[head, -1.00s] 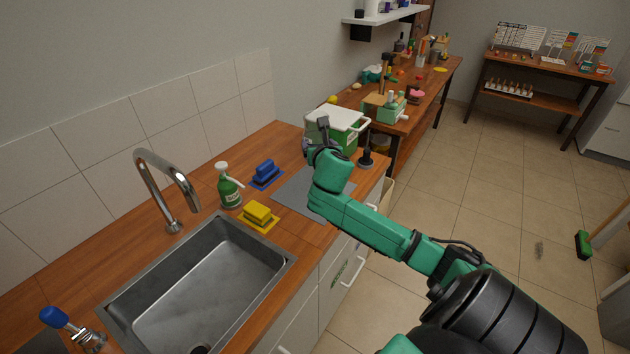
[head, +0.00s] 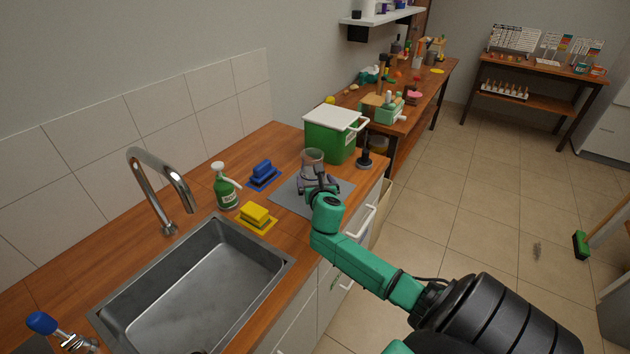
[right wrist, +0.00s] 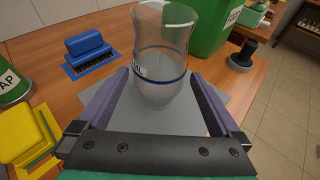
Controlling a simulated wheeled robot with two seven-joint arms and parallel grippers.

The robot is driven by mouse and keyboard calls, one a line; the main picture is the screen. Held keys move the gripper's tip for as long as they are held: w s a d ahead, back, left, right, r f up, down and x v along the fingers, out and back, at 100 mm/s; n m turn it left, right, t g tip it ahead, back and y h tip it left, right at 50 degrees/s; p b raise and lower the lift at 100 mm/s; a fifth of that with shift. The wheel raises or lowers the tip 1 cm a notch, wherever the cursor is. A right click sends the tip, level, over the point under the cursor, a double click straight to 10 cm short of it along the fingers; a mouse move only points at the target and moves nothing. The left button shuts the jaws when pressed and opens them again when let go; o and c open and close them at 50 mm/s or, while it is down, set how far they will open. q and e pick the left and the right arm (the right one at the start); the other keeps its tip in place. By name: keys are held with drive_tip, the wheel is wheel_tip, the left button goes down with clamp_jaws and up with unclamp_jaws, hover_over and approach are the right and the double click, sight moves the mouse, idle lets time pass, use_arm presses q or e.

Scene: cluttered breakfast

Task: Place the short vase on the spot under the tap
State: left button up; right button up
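The short vase (head: 312,158) is a clear glass vessel standing upright on the grey mat (head: 285,197). It also shows in the right wrist view (right wrist: 162,62), with a dark band around it and a small label at its left side. My right gripper (head: 315,182) is low over the mat at the vase's near side. Its two fingers are spread, one on each side of the vase's lower part; I cannot tell whether they touch the glass. The chrome tap (head: 160,185) arches over the empty steel sink (head: 205,290). My left gripper is out of view.
The green bin (head: 330,137) with white lid stands behind the vase, and a dark plunger-like item (head: 364,155) to its right. A blue-topped item (head: 42,323) is at lower left.

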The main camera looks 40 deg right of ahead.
drive_tip(key=shift+s+r, duration=0.1)
drive_tip(key=shift+r, duration=0.05)
drive_tip(key=v, duration=1.1)
drive_tip(key=shift+s+a, duration=0.25)
drive_tip(key=shift+s, duration=0.05)
drive_tip(key=shift+r, duration=0.1)
